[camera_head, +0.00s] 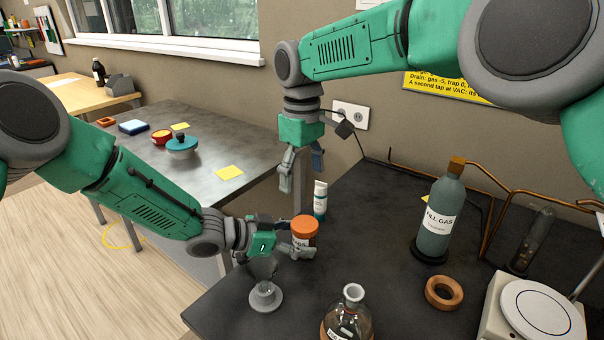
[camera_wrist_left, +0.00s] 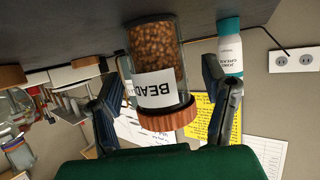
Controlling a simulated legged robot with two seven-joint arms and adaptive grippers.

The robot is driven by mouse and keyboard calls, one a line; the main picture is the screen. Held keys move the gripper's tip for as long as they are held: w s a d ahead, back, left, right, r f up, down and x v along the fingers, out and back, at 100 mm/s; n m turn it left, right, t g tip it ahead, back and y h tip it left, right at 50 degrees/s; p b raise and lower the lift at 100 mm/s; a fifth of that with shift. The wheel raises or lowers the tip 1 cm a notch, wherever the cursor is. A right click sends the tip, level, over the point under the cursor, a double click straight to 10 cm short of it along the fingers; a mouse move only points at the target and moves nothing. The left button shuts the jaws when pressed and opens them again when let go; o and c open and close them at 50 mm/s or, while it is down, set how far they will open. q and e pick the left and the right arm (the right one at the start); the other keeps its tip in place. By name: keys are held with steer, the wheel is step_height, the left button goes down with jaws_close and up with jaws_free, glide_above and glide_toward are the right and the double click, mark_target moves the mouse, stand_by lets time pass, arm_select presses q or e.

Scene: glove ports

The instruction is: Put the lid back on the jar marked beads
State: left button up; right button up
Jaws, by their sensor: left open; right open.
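The jar marked beads (camera_wrist_left: 155,55) is clear, full of brown beads, with a white label; it looks upside down in the left wrist view. An orange-brown ribbed lid (camera_wrist_left: 168,117) sits at its mouth. In the head view the orange lid (camera_head: 305,225) tops the jar, whose lower part is partly hidden by my left gripper (camera_head: 291,237). My left gripper is open, its fingers (camera_wrist_left: 165,95) on either side of the jar; I cannot tell whether they touch it. My right gripper (camera_head: 301,166) is open and empty, above and behind the jar.
A white tube (camera_head: 320,200) stands just behind the jar. A fill gas bottle (camera_head: 440,220), a cork ring (camera_head: 444,292) and a hotplate (camera_head: 535,308) stand right.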

arm_select(q)
steer(key=v, duration=0.6)
steer(key=shift+a, duration=0.35)
